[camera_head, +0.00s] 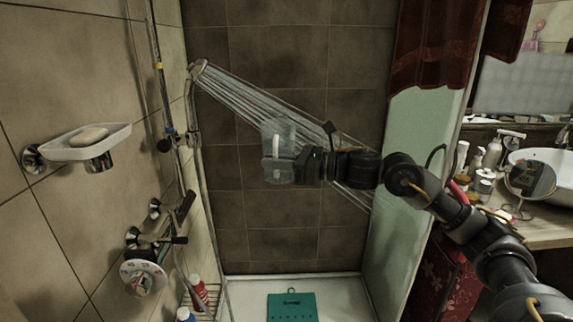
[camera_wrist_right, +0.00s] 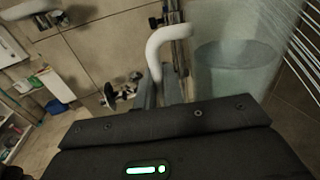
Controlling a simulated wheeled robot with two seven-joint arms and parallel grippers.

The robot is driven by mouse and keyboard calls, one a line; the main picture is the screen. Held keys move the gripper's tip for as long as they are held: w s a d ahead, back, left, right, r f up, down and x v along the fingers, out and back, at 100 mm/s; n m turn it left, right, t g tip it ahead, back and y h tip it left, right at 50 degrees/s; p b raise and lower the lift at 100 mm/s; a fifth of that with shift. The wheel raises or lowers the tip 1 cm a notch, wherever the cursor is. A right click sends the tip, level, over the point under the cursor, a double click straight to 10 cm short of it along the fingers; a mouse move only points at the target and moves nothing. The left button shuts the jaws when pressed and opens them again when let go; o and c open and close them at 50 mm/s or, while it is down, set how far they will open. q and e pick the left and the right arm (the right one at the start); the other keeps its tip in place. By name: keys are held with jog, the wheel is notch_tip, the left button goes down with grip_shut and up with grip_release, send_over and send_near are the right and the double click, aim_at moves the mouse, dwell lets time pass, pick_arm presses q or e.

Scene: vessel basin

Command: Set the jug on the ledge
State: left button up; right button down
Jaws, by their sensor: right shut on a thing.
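A clear jug (camera_head: 280,138) hangs in the air in the shower, roughly upright. My right gripper (camera_head: 283,168) is shut on its handle and holds it from the right. In the right wrist view the jug (camera_wrist_right: 232,75) stands beyond the gripper, with its pale curved handle (camera_wrist_right: 157,50) at the fingers. What looks like a water surface shows inside it. Shower streams pass at the jug; I cannot tell how many fall into it. The ledge is not clearly identifiable; a wooden counter (camera_head: 543,234) is at the right. My left gripper is not in view.
A shower head (camera_head: 198,68) sprays down to the right. A soap dish (camera_head: 92,143) and taps (camera_head: 145,238) stick out from the left wall. A pale green panel (camera_head: 402,170) stands between the shower and the counter. A teal mat (camera_head: 291,306) lies on the shower floor.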

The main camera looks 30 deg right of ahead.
jog(key=s, duration=0.2)
jog(key=shift+s+a+r+b, duration=0.1)
jog(key=shift+s+a+b, duration=0.05)
jog(key=shift+s+b, duration=0.2)
